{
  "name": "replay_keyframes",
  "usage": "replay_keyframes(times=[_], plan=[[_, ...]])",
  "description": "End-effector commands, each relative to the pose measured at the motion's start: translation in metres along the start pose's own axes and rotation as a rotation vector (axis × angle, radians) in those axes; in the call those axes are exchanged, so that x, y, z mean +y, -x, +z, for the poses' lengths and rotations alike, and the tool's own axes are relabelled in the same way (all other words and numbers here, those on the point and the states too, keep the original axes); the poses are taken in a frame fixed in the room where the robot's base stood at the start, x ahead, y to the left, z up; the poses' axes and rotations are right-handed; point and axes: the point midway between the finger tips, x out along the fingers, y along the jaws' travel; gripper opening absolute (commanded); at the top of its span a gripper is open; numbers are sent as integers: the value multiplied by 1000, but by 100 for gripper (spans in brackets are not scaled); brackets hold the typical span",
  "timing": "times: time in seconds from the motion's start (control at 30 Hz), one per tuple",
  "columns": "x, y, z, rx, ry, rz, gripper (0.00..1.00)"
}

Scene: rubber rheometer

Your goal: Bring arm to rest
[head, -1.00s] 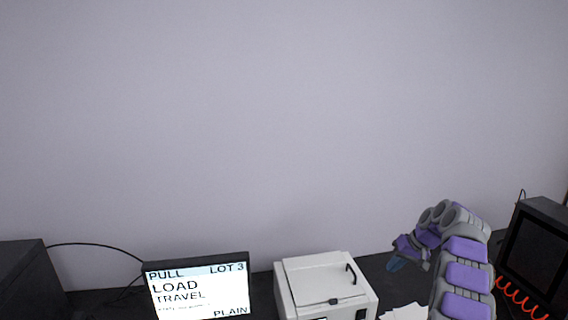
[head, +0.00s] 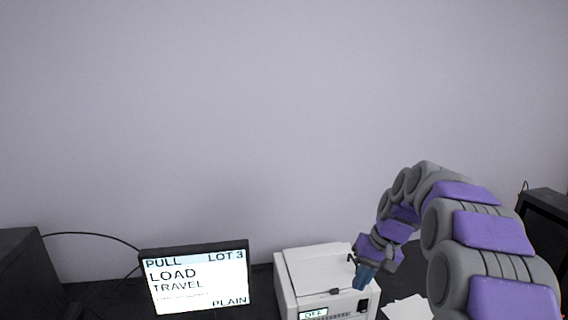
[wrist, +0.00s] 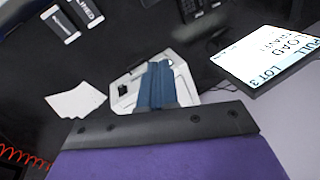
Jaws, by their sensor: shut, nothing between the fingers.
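My arm is purple and grey and reaches in from the right of the head view. My gripper (head: 364,276) has blue fingers and points down in front of the right side of a white box-shaped machine (head: 310,266). In the wrist view the blue fingers of my gripper (wrist: 157,85) lie together, with nothing between them. The white machine (wrist: 183,75) shows behind them and is partly hidden by them. I cannot tell how far the fingertips are from the machine.
A screen (head: 196,279) reading PULL, LOT 3, LOAD TRAVEL stands left of the machine. White paper (head: 408,308) lies right of it. Dark equipment stands at the far left (head: 22,270) and far right (head: 545,225). Two labelled items (wrist: 62,27) lie on the dark table.

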Motion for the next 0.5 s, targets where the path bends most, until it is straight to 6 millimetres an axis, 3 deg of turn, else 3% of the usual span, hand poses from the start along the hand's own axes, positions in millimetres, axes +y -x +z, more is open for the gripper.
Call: replay_keyframes(times=[0.2,0.5], plan=[[-20,-14,75,-47,6,57,0],[-25,-41,182,-100,13,151,0]])
